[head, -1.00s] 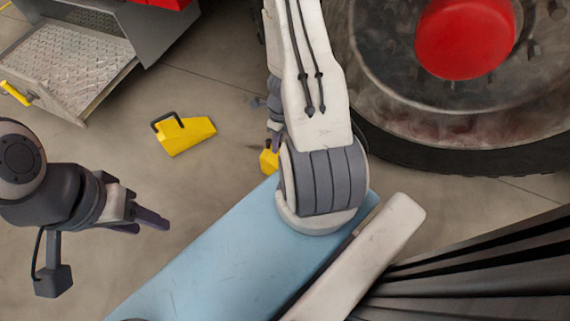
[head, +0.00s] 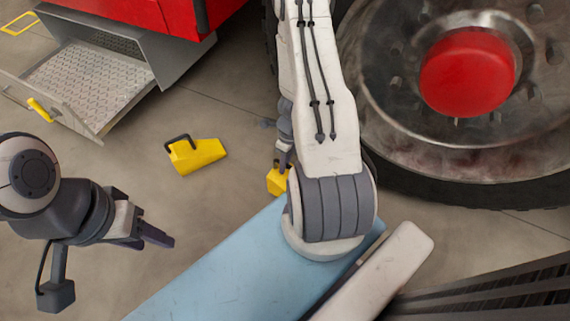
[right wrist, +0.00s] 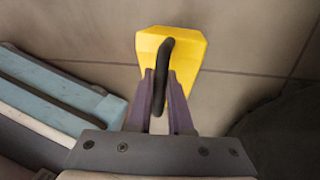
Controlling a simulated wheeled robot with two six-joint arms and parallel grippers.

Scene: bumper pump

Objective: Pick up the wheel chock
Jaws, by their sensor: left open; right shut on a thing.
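One yellow wheel chock with a black handle (head: 203,155) lies on the floor left of my right arm in the head view. A second yellow chock (head: 276,181) shows partly beside my right gripper (head: 284,160), the rest hidden by my arm. In the right wrist view this chock (right wrist: 188,47) is in front of my right gripper (right wrist: 161,95), whose purple fingers are shut on its black handle. Whether it touches the floor is unclear. My left gripper (head: 157,236) is open and empty at the left, apart from both chocks.
A large wheel with a red hub (head: 468,72) stands at the right. A red vehicle body (head: 140,12) with a metal step compartment (head: 88,80) and yellow handle (head: 40,110) is at upper left. Bare floor lies between.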

